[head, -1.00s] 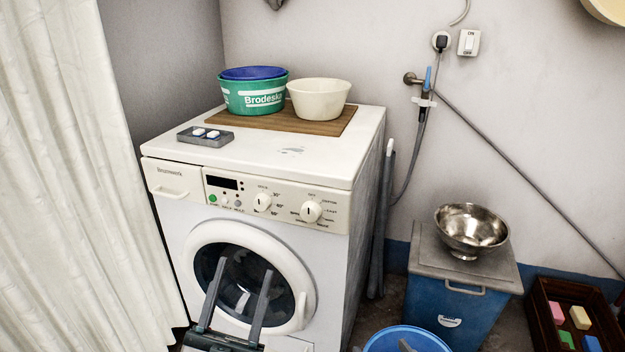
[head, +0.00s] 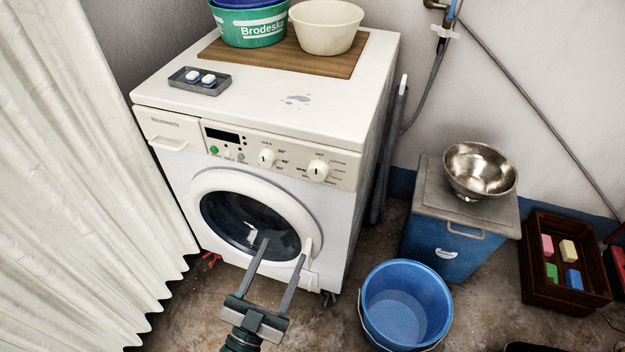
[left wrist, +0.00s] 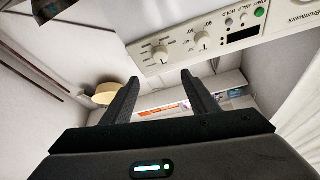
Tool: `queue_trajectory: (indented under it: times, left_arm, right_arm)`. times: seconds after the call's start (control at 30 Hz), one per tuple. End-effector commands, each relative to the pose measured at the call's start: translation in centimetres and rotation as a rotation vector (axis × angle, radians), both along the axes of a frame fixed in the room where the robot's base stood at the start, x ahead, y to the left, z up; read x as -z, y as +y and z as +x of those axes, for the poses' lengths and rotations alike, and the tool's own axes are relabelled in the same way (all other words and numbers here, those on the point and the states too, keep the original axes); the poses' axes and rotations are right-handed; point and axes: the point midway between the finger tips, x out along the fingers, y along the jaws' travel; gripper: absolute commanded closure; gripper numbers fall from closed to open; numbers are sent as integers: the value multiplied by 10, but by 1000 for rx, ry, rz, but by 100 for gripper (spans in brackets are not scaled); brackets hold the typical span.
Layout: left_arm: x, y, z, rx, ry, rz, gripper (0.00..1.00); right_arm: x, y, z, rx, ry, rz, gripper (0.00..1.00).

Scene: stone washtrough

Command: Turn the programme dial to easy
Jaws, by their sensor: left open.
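The programme dial (head: 318,171) is the right-hand cream knob on the front panel of the white washing machine (head: 340,225). Its mark looks about upright; the small print around it is hard to read. The temperature dial (head: 267,158) is to its left. In the left wrist view, upside down, the programme dial (left wrist: 160,55) shows beyond the fingertips, and the temperature dial (left wrist: 203,40) to its right. My left gripper (head: 284,250) is open and empty, in front of the lower right of the round door, apart from both dials; its fingers (left wrist: 159,78) are spread. My right gripper is out of view.
A grey tray (head: 183,86) with two tablets, a green tub (head: 240,38) and a cream bowl (head: 327,30) on a board stand on top. A blue bucket (head: 405,310), a blue bin (head: 425,240) with a steel bowl and a crate (head: 545,295) stand right. A curtain (head: 80,180) hangs left.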

Motion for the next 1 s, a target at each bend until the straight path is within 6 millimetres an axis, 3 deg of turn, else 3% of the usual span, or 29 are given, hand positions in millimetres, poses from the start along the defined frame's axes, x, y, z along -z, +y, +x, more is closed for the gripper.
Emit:
queue_trajectory:
  times: [0.37,1.0]
  left_arm:
    - [-9,-7,18,1,-4,0,46]
    - [-51,-48,111,1,-4,0,46]
  right_arm:
    - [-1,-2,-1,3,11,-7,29]
    - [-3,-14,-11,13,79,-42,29]
